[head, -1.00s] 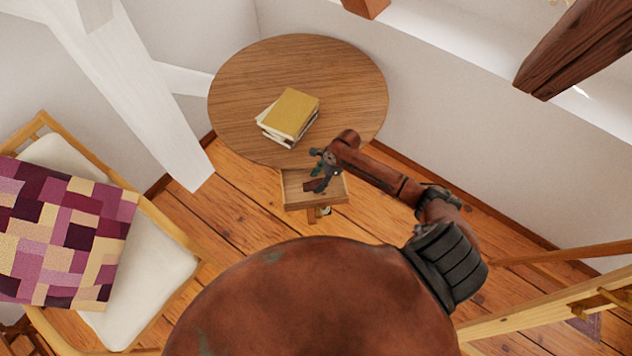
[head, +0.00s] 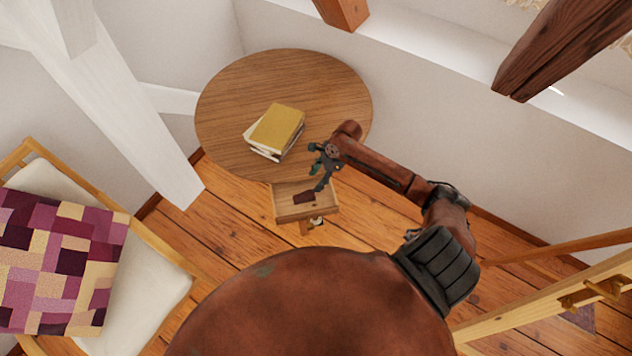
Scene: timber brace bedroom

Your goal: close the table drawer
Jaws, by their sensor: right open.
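The round wooden table (head: 230,110) stands against the wall at upper centre. Its small drawer (head: 290,214) is pulled out from under the near edge of the tabletop. My right arm reaches in from the right, and my right gripper (head: 313,183) is open over the right part of the drawer. A dark reddish-brown piece (head: 303,197) shows over the drawer's inside, and I cannot tell whether it is a fingertip. Whether the gripper touches the drawer is also unclear. My left gripper is not in view.
A stack of books (head: 278,130) lies on the tabletop. A chair (head: 160,262) with a patchwork cushion (head: 62,262) is at left. A white slanted beam (head: 130,120) stands left of the table. A wooden frame (head: 545,300) is at lower right. Bare floor lies around the drawer.

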